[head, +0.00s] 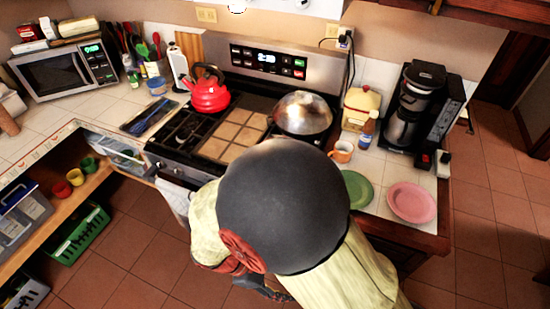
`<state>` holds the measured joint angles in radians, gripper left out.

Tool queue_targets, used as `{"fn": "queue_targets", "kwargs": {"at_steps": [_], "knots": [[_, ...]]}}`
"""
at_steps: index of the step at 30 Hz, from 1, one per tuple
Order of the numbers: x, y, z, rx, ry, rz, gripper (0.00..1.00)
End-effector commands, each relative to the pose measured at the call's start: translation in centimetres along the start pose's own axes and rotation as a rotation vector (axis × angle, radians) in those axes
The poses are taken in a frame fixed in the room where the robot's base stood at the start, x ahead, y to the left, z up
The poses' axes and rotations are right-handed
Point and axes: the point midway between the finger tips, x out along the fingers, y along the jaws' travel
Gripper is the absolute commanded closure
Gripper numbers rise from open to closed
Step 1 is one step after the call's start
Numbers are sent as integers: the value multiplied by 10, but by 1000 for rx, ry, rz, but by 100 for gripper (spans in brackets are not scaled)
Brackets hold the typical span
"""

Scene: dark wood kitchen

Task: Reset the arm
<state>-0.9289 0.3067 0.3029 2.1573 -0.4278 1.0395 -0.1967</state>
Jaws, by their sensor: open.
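My own arm fills the lower middle of the head view, with a large dark rounded joint and pale yellow links folded in front of the stove. My gripper (274,293) shows only as a small dark part low in the picture, below the red disc of the arm. Most of it is hidden behind my arm and near the bottom edge. It is open, and I see nothing held in it. It is apart from the counter items, over the floor side of the stove.
The stove (190,150) carries a red kettle (208,95) and a lidded pan (302,113). Right of it are an orange mug (342,152), a green plate (357,188), a pink plate (411,202) and a coffee maker (414,112). Open tiled floor (490,240) lies at the right.

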Motion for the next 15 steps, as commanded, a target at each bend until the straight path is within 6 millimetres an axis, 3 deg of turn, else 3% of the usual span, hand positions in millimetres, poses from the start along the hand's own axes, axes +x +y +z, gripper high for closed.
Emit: {"fn": "queue_targets", "kwargs": {"at_steps": [15], "knots": [[-67, 28, 98, 831, 541, -290, 50]]}}
